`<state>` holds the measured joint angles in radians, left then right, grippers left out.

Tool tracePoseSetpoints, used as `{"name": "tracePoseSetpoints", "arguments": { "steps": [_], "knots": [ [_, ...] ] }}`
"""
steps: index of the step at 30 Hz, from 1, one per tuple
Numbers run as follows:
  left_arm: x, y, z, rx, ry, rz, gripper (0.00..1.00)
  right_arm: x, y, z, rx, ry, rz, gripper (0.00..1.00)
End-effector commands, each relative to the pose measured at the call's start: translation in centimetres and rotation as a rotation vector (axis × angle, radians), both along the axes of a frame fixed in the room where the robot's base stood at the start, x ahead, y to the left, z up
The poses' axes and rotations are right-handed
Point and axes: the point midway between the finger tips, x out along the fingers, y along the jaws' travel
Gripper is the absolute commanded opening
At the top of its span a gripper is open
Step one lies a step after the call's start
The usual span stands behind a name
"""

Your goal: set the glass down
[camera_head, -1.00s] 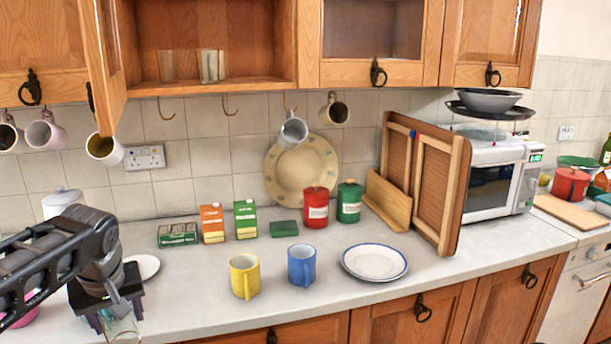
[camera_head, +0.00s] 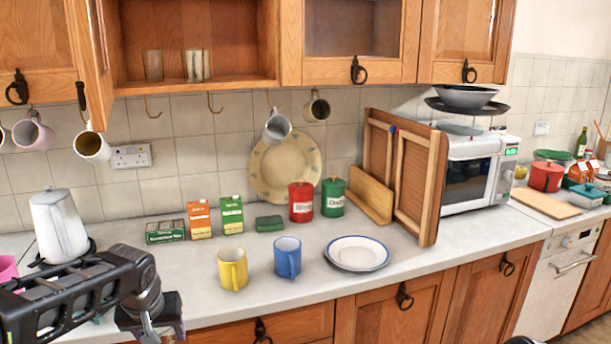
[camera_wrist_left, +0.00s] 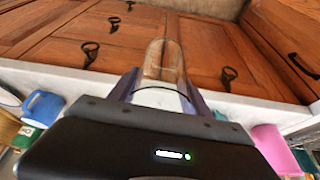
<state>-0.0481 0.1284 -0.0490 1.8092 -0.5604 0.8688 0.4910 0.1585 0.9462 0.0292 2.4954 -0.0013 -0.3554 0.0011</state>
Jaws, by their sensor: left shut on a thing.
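The clear glass (camera_wrist_left: 163,68) shows in the left wrist view, between the two fingers of my left gripper (camera_wrist_left: 161,92), which is shut on it. In that view the glass lies across the counter's front edge, with cabinet fronts behind it. In the head view my left gripper (camera_head: 152,331) is at the bottom edge, at the counter's front, left of the yellow mug. The glass cannot be made out there. Whether it touches anything cannot be told.
A yellow mug (camera_head: 232,269), a blue mug (camera_head: 288,257) and a white plate (camera_head: 357,254) stand right of my left gripper. A white jug (camera_head: 59,228) stands behind my arm. The counter (camera_head: 310,290) is bare in front of the mugs. Two glasses (camera_head: 196,66) stand in the open cupboard.

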Motion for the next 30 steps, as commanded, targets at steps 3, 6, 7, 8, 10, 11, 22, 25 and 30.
{"name": "tracePoseSetpoints", "arguments": {
  "steps": [3,6,7,8,10,11,22,25,30],
  "knots": [
    [-0.2,-3.5,-3.5,-0.001,0.008,-0.101,0.06,0.0,0.0,0.0,0.0,0.0,0.0,0.36],
    [-0.8,-6.2,-6.3,-0.001,0.008,-0.179,0.06,0.0,0.0,0.0,0.0,0.0,0.0,0.36],
    [-1.1,-6.9,-7.2,-0.001,0.008,-0.199,0.06,0.0,0.0,0.0,0.0,0.0,0.0,0.36],
    [-1.4,-7.5,-7.8,-0.001,0.006,-0.214,0.06,0.0,0.0,0.0,0.0,0.0,0.0,0.36],
    [-2.0,-8.6,-9.0,-0.001,0.004,-0.24,0.06,0.0,0.0,0.0,0.0,0.0,0.0,0.36],
    [-2.2,-8.9,-9.4,-0.002,0.003,-0.246,0.06,0.0,0.0,0.0,0.0,0.0,0.0,0.36],
    [-2.4,-9.7,-10.0,-0.001,0.0,-0.266,0.06,0.0,0.0,0.0,0.0,0.0,0.0,0.36],
    [-2.4,-9.8,-10.0,-0.001,0.0,-0.266,0.06,0.0,0.0,0.0,0.0,0.0,0.0,0.36],
    [-2.4,-9.7,-10.0,-0.001,0.0,-0.264,0.06,0.0,0.0,0.0,0.0,0.0,0.0,0.36]
  ]
}}
